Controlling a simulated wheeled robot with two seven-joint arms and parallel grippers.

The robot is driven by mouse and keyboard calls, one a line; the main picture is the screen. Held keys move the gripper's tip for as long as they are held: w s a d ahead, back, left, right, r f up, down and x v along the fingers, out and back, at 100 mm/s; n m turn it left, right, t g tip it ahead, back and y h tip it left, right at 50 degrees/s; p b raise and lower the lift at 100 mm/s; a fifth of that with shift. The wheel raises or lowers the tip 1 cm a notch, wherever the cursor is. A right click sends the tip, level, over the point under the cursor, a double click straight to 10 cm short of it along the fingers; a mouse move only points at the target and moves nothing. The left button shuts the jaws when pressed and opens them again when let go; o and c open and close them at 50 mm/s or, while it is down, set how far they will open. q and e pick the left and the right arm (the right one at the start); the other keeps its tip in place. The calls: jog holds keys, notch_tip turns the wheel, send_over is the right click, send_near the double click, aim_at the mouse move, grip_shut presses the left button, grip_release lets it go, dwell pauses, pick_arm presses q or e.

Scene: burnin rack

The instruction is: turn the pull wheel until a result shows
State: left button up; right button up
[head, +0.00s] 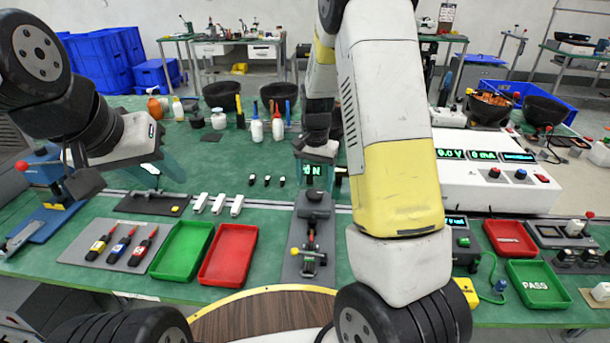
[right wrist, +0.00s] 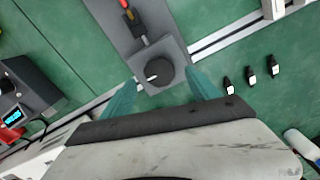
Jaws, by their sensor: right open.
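The pull wheel (right wrist: 158,73) is a round dark knob with a white mark, on a grey block of the pull fixture (right wrist: 133,38). In the head view the fixture (head: 295,265) stands at the middle of the green bench, with the wheel (head: 314,194) at its far end. My right gripper (right wrist: 160,92) is open and empty, with its teal fingertips on either side of the wheel's near edge; I cannot tell whether they touch it. A green-lit display (head: 312,170) behind the wheel is partly hidden by this gripper; its full reading is unclear. My left gripper (head: 170,163) hangs over the bench's left side.
A green tray (head: 181,252) and a red tray (head: 229,256) lie left of the fixture. Small black parts (head: 267,180) and white parts (head: 218,205) lie left of the wheel. A white power supply (head: 490,195) stands at right. My right arm covers the bench right of the fixture.

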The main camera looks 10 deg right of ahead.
aim_at(315, 193)
notch_tip(315, 193, up, 5)
jog(key=shift+f, duration=0.1)
dwell(0.3)
jog(key=shift+r, duration=0.3)
jog(key=s+a+r+n+t+y, duration=0.1)
jog(key=s+r+n+t+y, duration=0.15)
jog(key=s+r, duration=1.05)
jog(key=s+a+r+n+t, duration=0.1)
jog(key=s+r+n+t, duration=0.2)
jog(key=s, duration=0.8)
jog(key=shift+s+a+r+n+t, duration=0.15)
jog(key=shift+r+n+t, duration=0.2)
jog(key=shift+r+n, duration=0.45)
